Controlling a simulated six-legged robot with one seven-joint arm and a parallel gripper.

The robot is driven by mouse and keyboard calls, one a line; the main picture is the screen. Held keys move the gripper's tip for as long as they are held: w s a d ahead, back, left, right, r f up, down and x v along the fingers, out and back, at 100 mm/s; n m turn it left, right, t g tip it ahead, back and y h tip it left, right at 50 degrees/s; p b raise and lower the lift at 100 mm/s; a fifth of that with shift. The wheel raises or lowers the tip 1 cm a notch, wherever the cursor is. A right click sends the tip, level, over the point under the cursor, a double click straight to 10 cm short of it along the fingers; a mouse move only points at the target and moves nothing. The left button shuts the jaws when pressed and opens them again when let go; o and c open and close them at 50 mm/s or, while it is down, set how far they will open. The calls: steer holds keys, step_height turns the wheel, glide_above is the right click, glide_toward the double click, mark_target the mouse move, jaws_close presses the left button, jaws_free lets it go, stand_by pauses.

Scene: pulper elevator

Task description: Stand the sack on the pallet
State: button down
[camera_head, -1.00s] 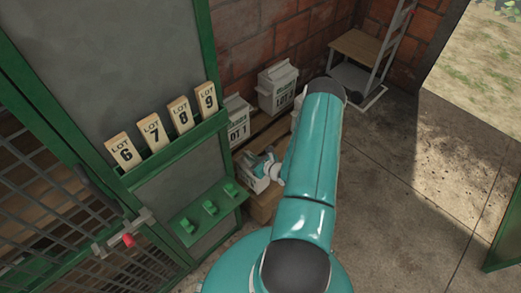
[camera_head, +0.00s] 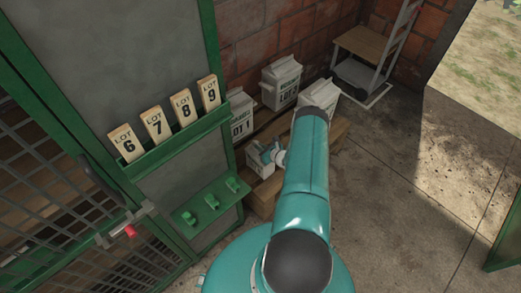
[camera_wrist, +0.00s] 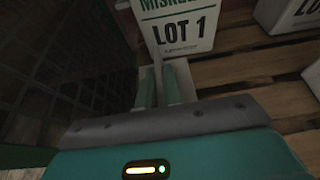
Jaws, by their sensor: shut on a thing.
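My gripper (camera_head: 267,153) is shut on the top of a small white sack (camera_head: 259,165), at the near left part of the wooden pallet (camera_head: 339,130). The held sack looks upright; I cannot tell whether its base touches the boards.
Two more white sacks stand on the pallet, one at the back (camera_head: 282,82) and one at the right (camera_head: 321,96), partly behind my arm. A green-framed panel with lot tags (camera_head: 167,120) and a mesh gate (camera_head: 60,190) are close on the left. A hand truck (camera_head: 375,55) stands behind.

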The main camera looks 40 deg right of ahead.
steer(key=shift+f, duration=0.85)
steer(key=c, duration=1.6)
jaws_free()
steer(key=shift+o, duration=0.2)
steer(key=shift+s+r, duration=0.2)
steer(key=v, duration=1.1)
steer(key=shift+s, duration=0.25)
steer(key=shift+r, duration=0.15)
